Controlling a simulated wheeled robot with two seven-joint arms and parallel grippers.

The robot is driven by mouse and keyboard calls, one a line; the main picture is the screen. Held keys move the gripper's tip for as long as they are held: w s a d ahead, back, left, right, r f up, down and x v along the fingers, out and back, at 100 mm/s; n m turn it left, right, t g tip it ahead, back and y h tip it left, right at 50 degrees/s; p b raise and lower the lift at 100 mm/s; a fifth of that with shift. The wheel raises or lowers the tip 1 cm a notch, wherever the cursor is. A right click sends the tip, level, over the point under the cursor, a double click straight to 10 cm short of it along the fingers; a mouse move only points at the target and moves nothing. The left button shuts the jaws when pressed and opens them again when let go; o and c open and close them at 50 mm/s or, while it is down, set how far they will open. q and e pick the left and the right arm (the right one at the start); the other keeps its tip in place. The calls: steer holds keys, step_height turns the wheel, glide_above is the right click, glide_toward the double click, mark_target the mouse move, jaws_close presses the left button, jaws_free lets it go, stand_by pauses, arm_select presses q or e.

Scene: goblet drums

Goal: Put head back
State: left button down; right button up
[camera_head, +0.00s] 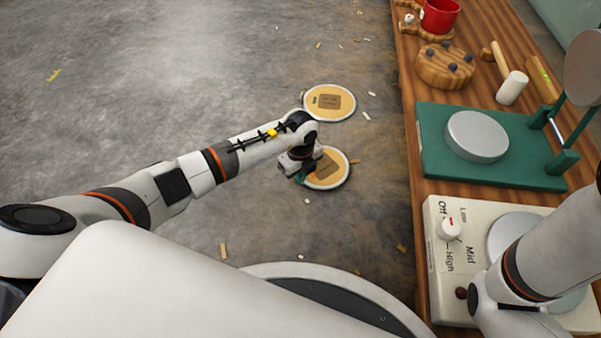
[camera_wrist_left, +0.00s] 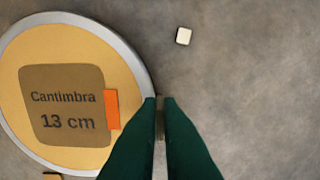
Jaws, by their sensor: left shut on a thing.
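A round yellow drum head (camera_head: 338,175) with a pale rim and a brown label sits below my left gripper (camera_head: 301,178) in the head view. In the left wrist view, this head (camera_wrist_left: 62,42) reads "Cantimbra 13 cm" and has an orange tab at the label's edge. My left gripper (camera_wrist_left: 160,100) has its green fingers nearly together at the head's right rim, shut on it. A second similar disc (camera_head: 330,103) with a brown label lies just beyond. Whether either disc rests on a drum body is hidden. My right gripper is out of view.
A wooden bench (camera_head: 413,150) on the right bears a green stand (camera_head: 438,160) with a grey disc, a cream dial box (camera_head: 437,235), a mallet (camera_head: 511,88) and a red pot (camera_head: 440,14). Small chips litter the grey floor (camera_head: 200,90), mostly clear at left.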

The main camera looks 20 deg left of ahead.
arm_select(q)
steer(key=shift+f, duration=0.25)
steer(key=c, duration=1.5)
jaws_free()
step_height(320, 180, up, 12)
steer(key=p, duration=0.8)
steer(key=shift+p, duration=0.3)
